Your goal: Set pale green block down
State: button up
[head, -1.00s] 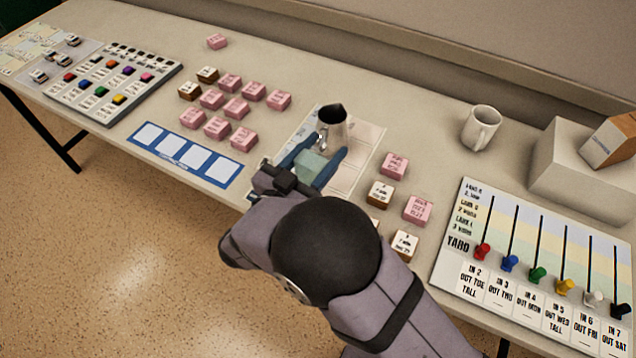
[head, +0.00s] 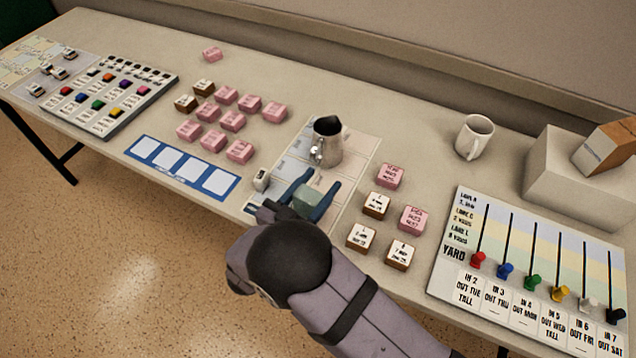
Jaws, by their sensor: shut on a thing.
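The pale green block (head: 307,199) is between the two blue fingers of my gripper (head: 310,197), which is shut on it. My gripper is over the front part of a pale printed sheet (head: 354,170) marked with boxes. I cannot tell whether the block touches the sheet or is held just above it. A metal pitcher (head: 328,143) stands on the sheet just behind the gripper. A small white block (head: 261,179) sits at the sheet's left edge, close to the gripper.
Pink and white-topped blocks stand right of the sheet, including a pink one (head: 390,175), and more stand left (head: 232,121). A blue-framed card (head: 183,166) lies front left. A mug (head: 474,137), a yard board (head: 535,265) and a grey box (head: 560,170) are at right.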

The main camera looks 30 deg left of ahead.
aim_at(309, 203)
jog(key=shift+f, duration=0.15)
jog(key=o, duration=1.5)
jog(key=s, duration=0.2)
jog(key=s+b, duration=0.1)
jog(key=s, duration=0.1)
jog(key=s+b, duration=0.1)
jog(key=shift+s+a+f, duration=0.25)
jog(key=shift+s+a, duration=0.05)
jog(key=shift+s, duration=0.1)
jog(key=shift+o, duration=0.4)
jog(key=shift+s+b, duration=0.35)
jog(key=shift+s, duration=0.4)
